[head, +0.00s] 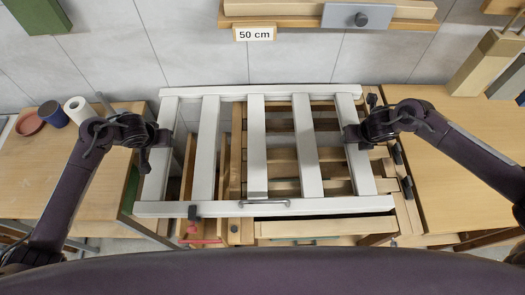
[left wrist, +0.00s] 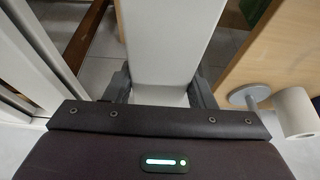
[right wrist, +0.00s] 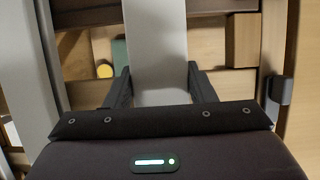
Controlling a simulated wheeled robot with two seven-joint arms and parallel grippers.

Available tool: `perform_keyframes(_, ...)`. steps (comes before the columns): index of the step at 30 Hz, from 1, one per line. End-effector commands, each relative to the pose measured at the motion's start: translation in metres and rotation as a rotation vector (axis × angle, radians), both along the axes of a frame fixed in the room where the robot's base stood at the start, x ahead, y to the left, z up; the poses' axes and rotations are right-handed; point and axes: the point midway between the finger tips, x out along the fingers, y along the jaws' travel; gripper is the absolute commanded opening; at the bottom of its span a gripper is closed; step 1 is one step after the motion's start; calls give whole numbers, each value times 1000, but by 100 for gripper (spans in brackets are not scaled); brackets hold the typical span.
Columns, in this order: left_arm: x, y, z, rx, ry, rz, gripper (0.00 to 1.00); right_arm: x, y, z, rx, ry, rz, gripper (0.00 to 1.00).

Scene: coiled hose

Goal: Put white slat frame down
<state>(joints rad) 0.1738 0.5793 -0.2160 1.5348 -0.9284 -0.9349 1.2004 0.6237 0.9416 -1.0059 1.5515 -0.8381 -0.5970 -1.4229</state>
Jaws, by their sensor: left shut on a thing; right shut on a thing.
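The white slat frame (head: 256,150) has two long rails joined by several slats. It spans the middle of the head view, above a wooden workbench, and hides much of it. My left gripper (head: 160,137) is shut on the frame's left end slat, which also shows between the fingers in the left wrist view (left wrist: 165,50). My right gripper (head: 352,137) is shut on the right end slat, which shows between the fingers in the right wrist view (right wrist: 156,45). I cannot tell whether the frame touches the bench below.
Another wooden table (head: 460,170) stands on the right. A wall shelf (head: 285,23) with a "50 cm" sign (head: 255,34) is behind the frame.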

Motion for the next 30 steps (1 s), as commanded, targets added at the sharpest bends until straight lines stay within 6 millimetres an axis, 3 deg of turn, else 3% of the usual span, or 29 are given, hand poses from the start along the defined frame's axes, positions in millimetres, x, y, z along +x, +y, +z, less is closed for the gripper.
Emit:
perform_keyframes(5, 1, 1, -11, 1, -4, 1, 0, 2, -1, -11, -1, -5, -4, 0)
perform_keyframes(6, 0, 1, -9, 2, 0, 1, 55, 0, -1, -9, -2, -1, -3, 55)
perform_keyframes(10, 0, 0, -9, 1, 0, 0, 72, 0, -1, -9, -1, 0, -2, 72)
perform_keyframes(21, -2, 0, -4, -1, 0, -1, 72, 0, 0, -9, 0, 0, 0, 72)
perform_keyframes(30, -19, -1, 41, -2, -3, -3, 72, 0, 0, -9, 0, 0, 0, 72)
